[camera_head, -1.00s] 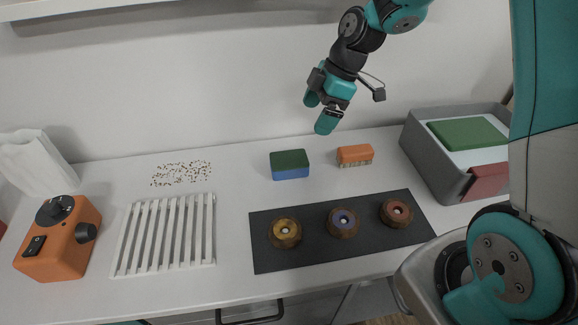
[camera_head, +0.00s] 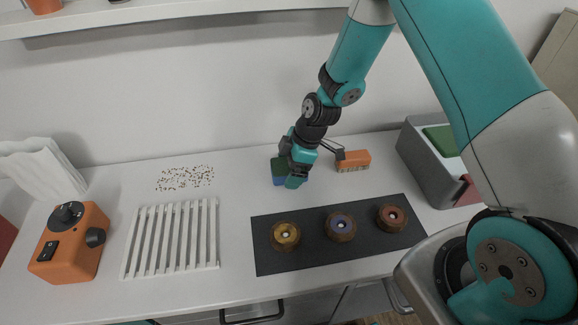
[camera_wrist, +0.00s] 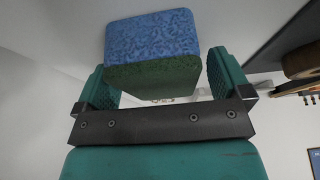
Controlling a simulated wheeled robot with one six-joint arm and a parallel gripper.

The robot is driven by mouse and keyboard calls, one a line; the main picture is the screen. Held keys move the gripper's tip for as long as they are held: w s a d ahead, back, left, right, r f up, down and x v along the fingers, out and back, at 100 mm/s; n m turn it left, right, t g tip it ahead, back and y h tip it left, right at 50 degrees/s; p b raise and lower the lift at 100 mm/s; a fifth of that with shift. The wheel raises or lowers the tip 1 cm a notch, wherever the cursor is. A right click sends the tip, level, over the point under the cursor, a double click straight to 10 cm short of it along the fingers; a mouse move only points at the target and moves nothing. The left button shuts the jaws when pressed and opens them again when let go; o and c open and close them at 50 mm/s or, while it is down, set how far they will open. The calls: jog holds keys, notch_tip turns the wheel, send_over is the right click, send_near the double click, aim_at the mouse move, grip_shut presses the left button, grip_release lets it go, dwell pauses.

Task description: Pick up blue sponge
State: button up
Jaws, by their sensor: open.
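The blue sponge (camera_head: 279,180) has a green top layer and sits on the white counter; my gripper partly hides it in the head view. In the wrist view the sponge (camera_wrist: 152,40) lies between and slightly beyond the two teal fingers. My gripper (camera_wrist: 165,85) is open, with a visible gap between the right finger and the sponge; the left finger is close to the sponge's side. In the head view my gripper (camera_head: 290,176) is down at the sponge. Whether either finger touches it cannot be told.
An orange brush (camera_head: 353,161) lies just right of the sponge. A dark mat (camera_head: 262,245) with three round knobs is in front. A grey bin (camera_head: 425,165) stands at right. Crumbs (camera_head: 185,178), a white rack (camera_head: 172,238) and an orange device (camera_head: 70,243) are to the left.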

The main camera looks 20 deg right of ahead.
jog(key=shift+f, duration=0.1)
jog(key=shift+c, duration=0.4)
jog(key=c, duration=0.9)
notch_tip(320, 180, up, 10)
jog(key=shift+r+b, duration=0.1)
jog(key=shift+b, duration=0.9)
jog(key=shift+o, duration=0.2)
